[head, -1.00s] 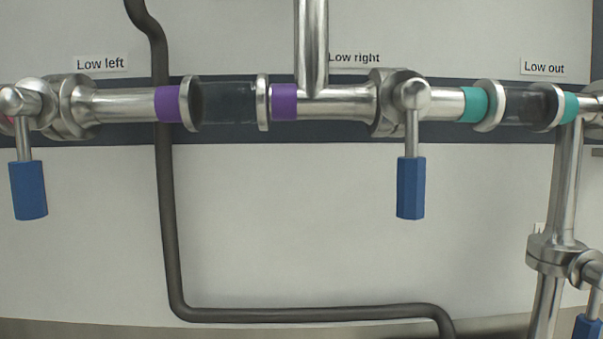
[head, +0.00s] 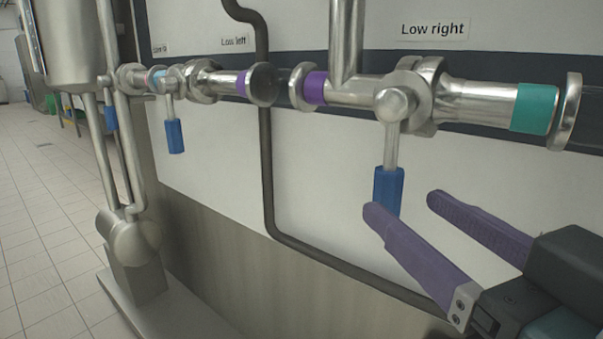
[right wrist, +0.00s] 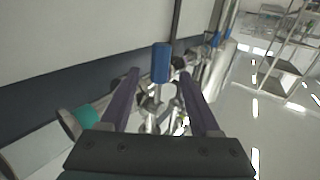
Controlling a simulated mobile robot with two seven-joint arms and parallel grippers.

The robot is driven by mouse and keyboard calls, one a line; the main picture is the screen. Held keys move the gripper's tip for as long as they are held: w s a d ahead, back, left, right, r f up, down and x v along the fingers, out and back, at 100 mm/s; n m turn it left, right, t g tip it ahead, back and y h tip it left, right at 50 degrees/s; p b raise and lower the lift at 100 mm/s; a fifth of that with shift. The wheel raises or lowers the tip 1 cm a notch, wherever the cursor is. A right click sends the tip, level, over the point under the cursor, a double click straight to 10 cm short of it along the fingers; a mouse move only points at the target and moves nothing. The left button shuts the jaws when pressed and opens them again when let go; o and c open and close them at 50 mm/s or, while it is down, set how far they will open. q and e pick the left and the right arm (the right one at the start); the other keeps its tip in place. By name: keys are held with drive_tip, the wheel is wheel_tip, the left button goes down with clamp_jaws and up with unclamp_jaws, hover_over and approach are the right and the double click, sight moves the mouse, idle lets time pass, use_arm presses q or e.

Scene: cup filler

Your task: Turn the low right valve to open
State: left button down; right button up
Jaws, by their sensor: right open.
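The low right valve (head: 400,103) sits on the steel pipe under the "Low right" label (head: 433,29). Its blue handle (head: 388,186) hangs straight down. My right gripper (head: 403,203) is open, its two purple fingers pointing at the handle from the lower right. In the head view one fingertip overlaps the handle's lower end. In the right wrist view the blue handle (right wrist: 161,62) shows between the fingertips in the picture, near or just past them. I cannot tell whether they touch. My left gripper is not in view.
The low left valve's blue handle (head: 174,136) hangs down farther left. A dark hose (head: 267,170) runs down the panel and bends right below the valves. A steel tank (head: 73,45) stands at the far left. The tiled floor (head: 45,220) there is open.

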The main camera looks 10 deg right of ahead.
drive_tip(key=w+b, duration=0.1)
drive_tip(key=w, duration=0.7)
drive_tip(key=shift+a, duration=0.3)
drive_tip(key=shift+c, duration=0.3)
clamp_jaws()
idle(0.7)
